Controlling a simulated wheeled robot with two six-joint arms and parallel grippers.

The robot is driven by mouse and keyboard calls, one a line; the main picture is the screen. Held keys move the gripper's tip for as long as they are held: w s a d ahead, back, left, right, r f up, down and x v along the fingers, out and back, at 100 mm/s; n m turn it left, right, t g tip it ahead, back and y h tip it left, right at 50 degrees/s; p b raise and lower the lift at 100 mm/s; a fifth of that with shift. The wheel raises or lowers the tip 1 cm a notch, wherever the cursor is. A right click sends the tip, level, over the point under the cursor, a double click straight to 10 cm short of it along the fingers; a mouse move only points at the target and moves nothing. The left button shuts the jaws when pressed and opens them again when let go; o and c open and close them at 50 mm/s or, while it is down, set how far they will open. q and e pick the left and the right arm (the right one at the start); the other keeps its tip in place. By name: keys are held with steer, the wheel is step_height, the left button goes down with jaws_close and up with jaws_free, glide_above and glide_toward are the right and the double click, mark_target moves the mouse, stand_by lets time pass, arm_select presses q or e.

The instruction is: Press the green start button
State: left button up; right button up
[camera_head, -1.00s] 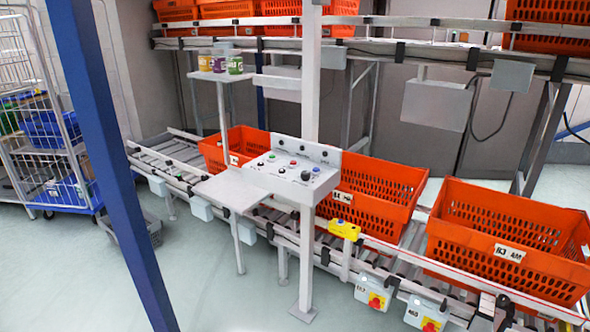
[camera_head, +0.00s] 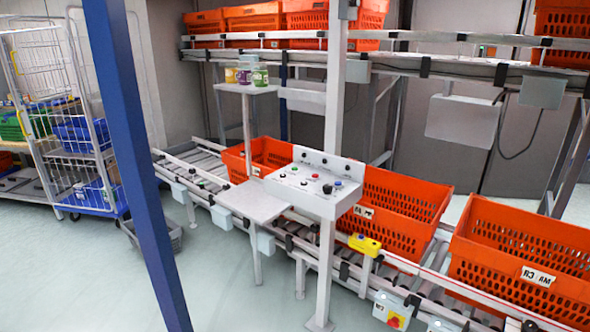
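A grey control panel (camera_head: 345,206) is fixed to a light grey post (camera_head: 334,110) in the middle of the view, above the conveyor. Its sloped face carries several small controls, among them a red button (camera_head: 314,176), a blue one (camera_head: 338,184) and a black knob (camera_head: 327,189). Neither of my grippers is in view.
A blue post (camera_head: 135,160) stands in front on the left. A grey shelf (camera_head: 256,205) juts out left of the panel. Orange totes (camera_head: 405,210) sit on the conveyor behind it. A yellow box (camera_head: 364,244) is on the conveyor's near rail. The floor (camera_head: 225,290) in front is clear.

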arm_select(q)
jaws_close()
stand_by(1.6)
